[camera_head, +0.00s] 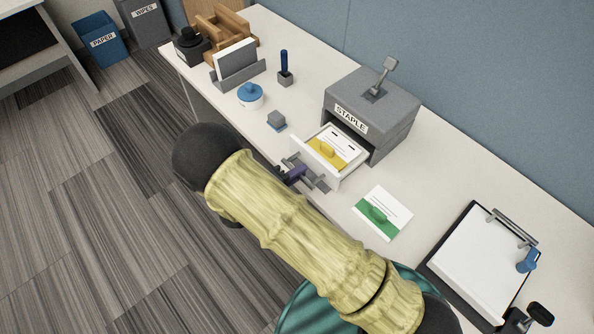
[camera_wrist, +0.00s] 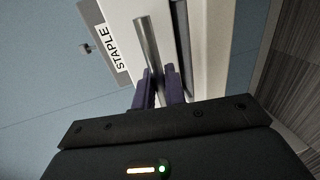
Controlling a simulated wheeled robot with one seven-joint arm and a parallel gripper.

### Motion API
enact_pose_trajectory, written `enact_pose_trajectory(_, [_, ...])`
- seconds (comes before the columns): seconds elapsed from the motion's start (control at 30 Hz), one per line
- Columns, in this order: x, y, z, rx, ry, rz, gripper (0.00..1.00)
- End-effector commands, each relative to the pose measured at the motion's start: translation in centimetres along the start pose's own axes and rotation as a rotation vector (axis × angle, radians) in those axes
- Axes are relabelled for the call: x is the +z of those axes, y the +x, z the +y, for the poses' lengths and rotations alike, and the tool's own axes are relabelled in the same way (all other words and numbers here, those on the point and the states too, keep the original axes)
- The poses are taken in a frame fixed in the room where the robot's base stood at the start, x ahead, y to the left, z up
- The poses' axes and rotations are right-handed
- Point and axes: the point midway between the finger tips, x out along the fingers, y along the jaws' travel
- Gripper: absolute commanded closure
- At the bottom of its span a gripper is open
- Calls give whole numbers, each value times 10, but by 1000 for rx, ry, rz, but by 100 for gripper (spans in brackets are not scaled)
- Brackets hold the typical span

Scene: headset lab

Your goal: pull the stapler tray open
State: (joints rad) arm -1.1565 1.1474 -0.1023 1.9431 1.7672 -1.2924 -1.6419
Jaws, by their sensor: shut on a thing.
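The grey stapler box (camera_head: 395,112), labelled STAPLE, stands on the white desk with a lever on top. Its white tray (camera_head: 350,176) sticks out of the front, open, with a white sheet and a yellow-banded card with a yellow tab (camera_head: 322,152) inside. My gripper (camera_head: 296,172) is at the tray's front, partly hidden by my arm. In the wrist view, its purple fingers (camera_wrist: 158,85) are shut on the grey bar handle (camera_wrist: 148,45) of the tray. The STAPLE label (camera_wrist: 112,55) shows to the left there.
A green-banded card (camera_head: 382,213) lies on the desk right of the tray, and a clipboard (camera_head: 480,262) lies further right. A small grey block (camera_head: 277,119), a blue-lidded jar (camera_head: 250,96) and a blue-handled stamp (camera_head: 285,70) stand to the left. The blue wall is behind.

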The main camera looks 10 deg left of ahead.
Motion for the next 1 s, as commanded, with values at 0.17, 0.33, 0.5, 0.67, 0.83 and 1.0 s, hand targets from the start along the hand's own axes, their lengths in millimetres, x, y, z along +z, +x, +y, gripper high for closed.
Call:
enact_pose_trajectory(0.17, [0, 0, -1, -2, 0, 2, 74])
enact_pose_trajectory(0.33, [0, 0, 0, -1, 0, 1, 70])
enact_pose_trajectory(0.5, [0, -1, 0, -1, 0, 2, 70])
enact_pose_trajectory(0.67, [-1, -13, -1, -2, 1, 4, 70])
enact_pose_trajectory(0.83, [-1, -41, -1, -2, 2, 5, 70])
enact_pose_trajectory(1.0, [-1, -75, -2, -2, 2, 5, 70])
